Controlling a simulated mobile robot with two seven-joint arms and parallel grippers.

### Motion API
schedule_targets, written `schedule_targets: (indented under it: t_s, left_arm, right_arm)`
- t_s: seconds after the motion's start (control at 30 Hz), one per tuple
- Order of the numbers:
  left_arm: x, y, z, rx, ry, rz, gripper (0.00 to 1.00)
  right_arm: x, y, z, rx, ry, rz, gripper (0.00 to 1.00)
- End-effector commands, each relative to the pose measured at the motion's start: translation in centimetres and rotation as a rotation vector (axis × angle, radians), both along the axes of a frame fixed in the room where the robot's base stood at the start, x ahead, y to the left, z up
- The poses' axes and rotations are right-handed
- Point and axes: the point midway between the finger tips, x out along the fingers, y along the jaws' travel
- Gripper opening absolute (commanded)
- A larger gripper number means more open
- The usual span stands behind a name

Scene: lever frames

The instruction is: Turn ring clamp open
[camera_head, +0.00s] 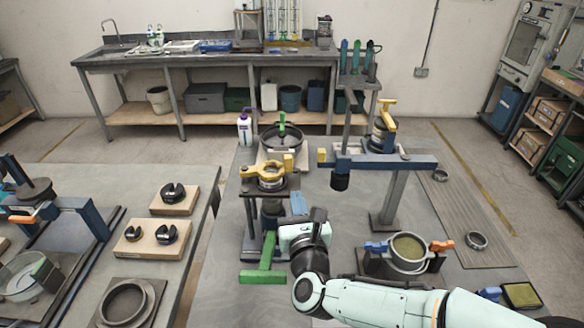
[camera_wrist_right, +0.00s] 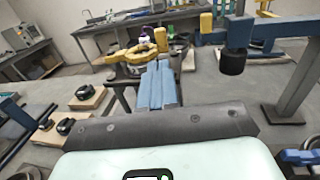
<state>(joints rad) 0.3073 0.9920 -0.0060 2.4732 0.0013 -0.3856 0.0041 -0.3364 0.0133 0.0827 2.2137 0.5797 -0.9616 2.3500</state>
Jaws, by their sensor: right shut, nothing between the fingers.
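The yellow ring clamp (camera_head: 260,168) sits around a round metal piece on top of a dark stand at the middle of the bench. It has lugs sticking out at its sides. It also shows in the right wrist view (camera_wrist_right: 125,56), just beyond my fingers. My right gripper (camera_head: 299,203) is in front of the clamp and a little to its right in the head view. Its blue fingers (camera_wrist_right: 160,85) are shut together with nothing between them. They point toward the clamp and look apart from it, though the exact gap is hard to judge. My left gripper is out of view.
A blue overhead press arm (camera_head: 400,160) with a dark plunger stands to the right of the clamp. A green T-handle (camera_head: 263,272) is low in front. A pot with blue and orange clips (camera_head: 408,252) stands near my right arm. A white bottle (camera_head: 244,130) is behind.

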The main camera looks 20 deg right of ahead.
Motion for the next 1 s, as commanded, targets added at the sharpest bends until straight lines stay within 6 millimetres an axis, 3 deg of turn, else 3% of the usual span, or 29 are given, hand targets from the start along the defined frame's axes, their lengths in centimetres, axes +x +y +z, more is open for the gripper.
schedule_targets:
  t_s: [0.3, 0.5, 0.7, 1.0]
  left_arm:
    - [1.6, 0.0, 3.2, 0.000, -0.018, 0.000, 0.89]
    - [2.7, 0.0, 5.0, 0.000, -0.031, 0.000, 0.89]
    - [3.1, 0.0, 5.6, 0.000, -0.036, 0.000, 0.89]
    - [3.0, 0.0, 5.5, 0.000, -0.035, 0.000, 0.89]
  right_arm:
    - [7.0, -0.9, 0.4, -0.003, -0.001, -0.002, 0.00]
    - [9.9, -1.2, 0.4, -0.003, -0.001, -0.001, 0.00]
    - [11.0, -1.4, 0.2, -0.002, -0.001, -0.001, 0.00]
    - [11.0, -1.4, 0.0, -0.003, 0.000, -0.001, 0.00]
